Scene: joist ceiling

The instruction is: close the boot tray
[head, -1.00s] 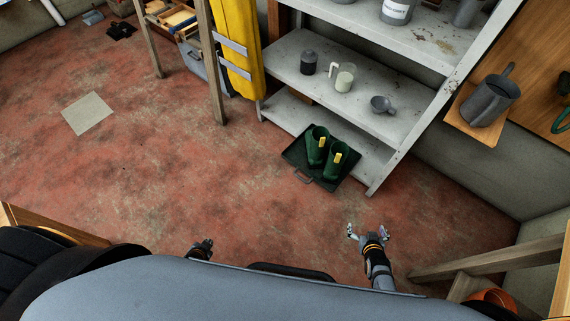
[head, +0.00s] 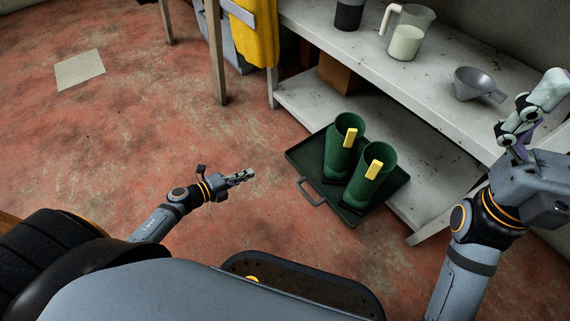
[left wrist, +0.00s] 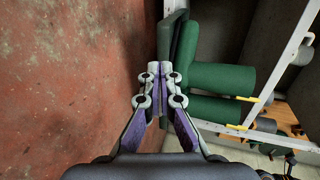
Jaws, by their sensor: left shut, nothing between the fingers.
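The boot tray (head: 304,158) is a dark green tray with a grey loop handle (head: 311,193) on its near side. It sits at the bottom of the shelf unit and sticks out over the floor. Two green boots (head: 338,158) with yellow tabs stand in it. My left gripper (head: 247,176) is shut and empty, left of the handle and apart from it in the head view. In the left wrist view its fingertips (left wrist: 160,68) meet close before the tray's dark edge (left wrist: 164,35). My right gripper (head: 536,108) is raised at the right; its finger gap is unclear.
The lower shelf (head: 290,98) lies behind the tray, and the middle shelf (head: 440,110) above it holds a measuring jug (head: 407,38), a dark jar and a grey scoop (head: 476,84). The red floor left of the tray is clear except for a pale square (head: 80,69).

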